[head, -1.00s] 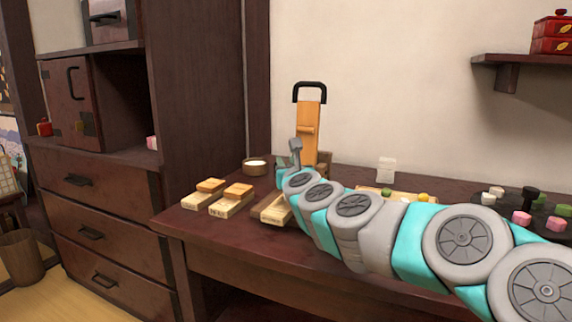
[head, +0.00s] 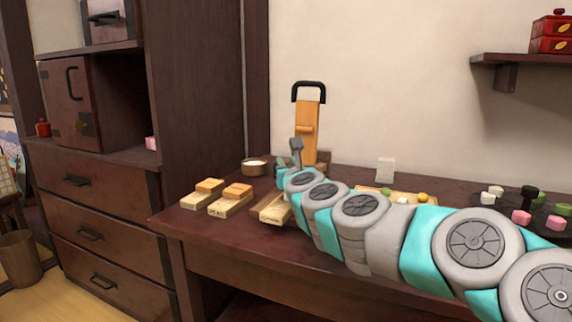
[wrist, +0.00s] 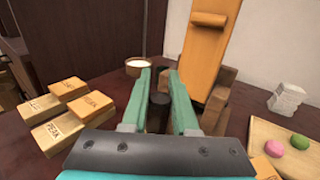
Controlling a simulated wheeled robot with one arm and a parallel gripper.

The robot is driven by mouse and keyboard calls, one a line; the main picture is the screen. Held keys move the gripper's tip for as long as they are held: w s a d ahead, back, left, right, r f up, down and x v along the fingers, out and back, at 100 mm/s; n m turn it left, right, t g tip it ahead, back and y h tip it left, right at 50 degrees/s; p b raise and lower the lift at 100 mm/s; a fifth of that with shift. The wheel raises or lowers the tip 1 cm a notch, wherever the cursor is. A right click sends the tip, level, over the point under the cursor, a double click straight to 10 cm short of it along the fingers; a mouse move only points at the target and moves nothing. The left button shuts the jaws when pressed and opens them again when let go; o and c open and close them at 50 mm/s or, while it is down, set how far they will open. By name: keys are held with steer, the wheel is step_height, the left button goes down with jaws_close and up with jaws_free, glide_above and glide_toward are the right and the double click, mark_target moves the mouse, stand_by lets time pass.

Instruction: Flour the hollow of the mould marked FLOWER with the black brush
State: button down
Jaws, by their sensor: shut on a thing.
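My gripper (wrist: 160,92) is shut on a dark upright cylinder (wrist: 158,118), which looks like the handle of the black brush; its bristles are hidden. In the head view my arm hides most of the gripper. Two pale wooden moulds with orange blocks on top, a left one (head: 203,193) and a right one (head: 231,200), lie left of my gripper. They also show in the wrist view, the farther one (wrist: 38,108) and the nearer one (wrist: 60,132). A third pale wooden piece (head: 268,208) is partly behind my arm. I cannot read FLOWER on any mould.
A round bowl of white powder (head: 255,167) stands at the back, beyond the moulds. A tall orange wooden stand with a black handle (head: 308,125) rises behind my gripper. A board with coloured sweets (wrist: 290,145) and a dark tray (head: 530,212) are to the right. The front left tabletop is bare.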

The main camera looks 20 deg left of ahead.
steer(key=shift+a, duration=0.4)
steer(key=shift+w+d, duration=0.2)
steer(key=shift+s, duration=0.35)
stand_by(0.4)
steer(key=shift+w+b, duration=0.2)
steer(key=shift+b, duration=0.1)
steer(key=shift+r, duration=0.15)
step_height(320, 180, up, 8)
steer(key=p, duration=0.6)
steer(key=shift+p, duration=0.3)
steer(key=shift+s, duration=0.1)
stand_by(0.4)
